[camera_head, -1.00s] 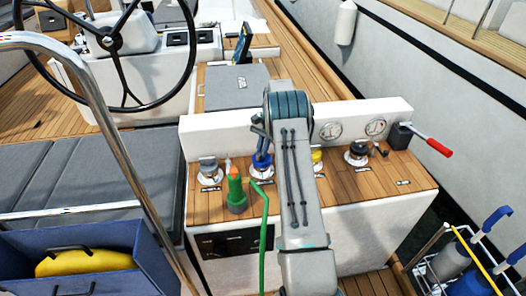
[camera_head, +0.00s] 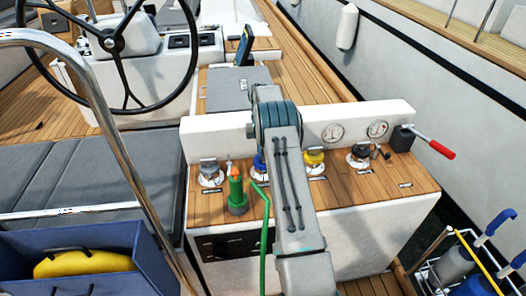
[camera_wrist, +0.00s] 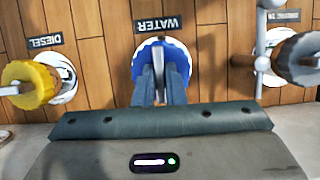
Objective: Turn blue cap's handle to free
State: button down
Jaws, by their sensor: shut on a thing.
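The blue cap (camera_wrist: 161,49) sits on its deck fitting under an upside-down WATER label in the wrist view. A narrow grey handle (camera_wrist: 158,66) stands up on its middle and runs roughly up and down the picture. My gripper (camera_wrist: 160,78) is over the cap, its two fingers closed on that handle, one on each side. The fingers hide the near part of the cap. In the head view a small piece of the blue cap (camera_head: 258,162) shows beside my arm, which hides the rest and the gripper.
The yellow DIESEL cap (camera_head: 314,159) is right of my arm in the head view. A grey-topped cap (camera_head: 209,170) and a green hose nozzle (camera_head: 237,194) stand to the left. A black-topped fitting (camera_head: 359,154) and a red-handled lever (camera_head: 433,148) are farther right.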

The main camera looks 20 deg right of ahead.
dwell(0.3)
jog(key=c, duration=1.5)
grip_release()
